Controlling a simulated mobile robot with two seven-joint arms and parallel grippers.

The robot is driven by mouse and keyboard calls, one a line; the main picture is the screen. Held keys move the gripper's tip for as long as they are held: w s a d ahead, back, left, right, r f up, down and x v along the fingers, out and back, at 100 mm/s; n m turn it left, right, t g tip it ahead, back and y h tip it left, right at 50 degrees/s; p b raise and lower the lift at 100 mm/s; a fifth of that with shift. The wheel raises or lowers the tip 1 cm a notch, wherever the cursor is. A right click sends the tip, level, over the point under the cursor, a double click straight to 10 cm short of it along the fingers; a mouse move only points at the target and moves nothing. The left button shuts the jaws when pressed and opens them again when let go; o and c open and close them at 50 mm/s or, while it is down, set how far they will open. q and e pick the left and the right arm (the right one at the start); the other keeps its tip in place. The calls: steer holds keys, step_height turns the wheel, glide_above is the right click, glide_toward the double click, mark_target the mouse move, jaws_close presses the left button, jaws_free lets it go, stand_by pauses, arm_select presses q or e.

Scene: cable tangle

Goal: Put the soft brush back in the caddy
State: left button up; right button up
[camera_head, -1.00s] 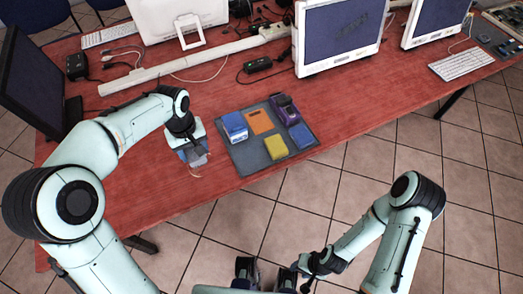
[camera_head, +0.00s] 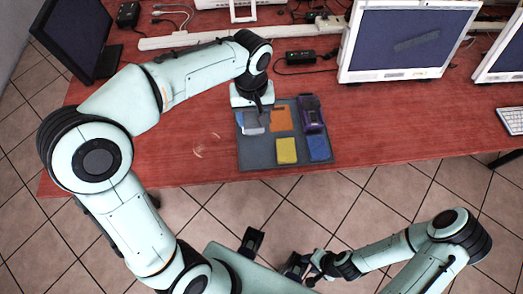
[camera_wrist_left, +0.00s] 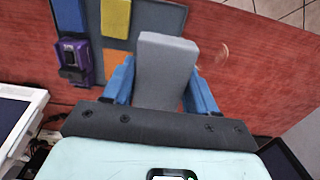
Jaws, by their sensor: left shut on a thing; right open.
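My left gripper (camera_wrist_left: 163,90) is shut on a plain grey block in the left wrist view (camera_wrist_left: 165,62), which I take for the soft brush; no bristles show. The block also shows in the head view (camera_head: 254,123), above the upper left part of a flat grey mat (camera_head: 262,158); I cannot tell whether it touches it. No other caddy shows, so the mat may be it. On the mat are an orange piece (camera_head: 281,118), a purple device (camera_head: 312,113), a yellow block (camera_head: 287,151) and a blue block (camera_head: 320,148). My right gripper (camera_head: 270,262) is open and empty, off the table.
The red table (camera_head: 170,150) is clear left of the mat, except for a thin pale loop (camera_head: 207,147). A white cable duct (camera_head: 190,39), a black adapter (camera_head: 300,58) and a monitor (camera_head: 398,40) stand behind. A dark screen (camera_head: 75,38) is at the left.

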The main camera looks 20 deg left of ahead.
arm_select(q)
steer(key=b, duration=0.2)
glide_above(255, 156)
step_height(255, 156, down, 14)
steer(key=shift+a+f, duration=0.1)
steer(key=shift+f, duration=2.65)
arm_select(e)
steer(key=shift+s+f, duration=0.25)
steer(key=shift+f, duration=0.4)
steer(key=shift+s+f, duration=0.25)
steer(key=shift+f, duration=0.35)
arm_select(q)
steer(key=shift+f, duration=0.1)
arm_select(e)
steer(key=shift+f, duration=0.15)
arm_select(q)
steer(key=o, duration=0.6)
steer(key=shift+f+b, duration=0.1)
steer(key=shift+b, duration=0.2)
steer(key=o, duration=0.3)
steer(key=shift+o, duration=0.2)
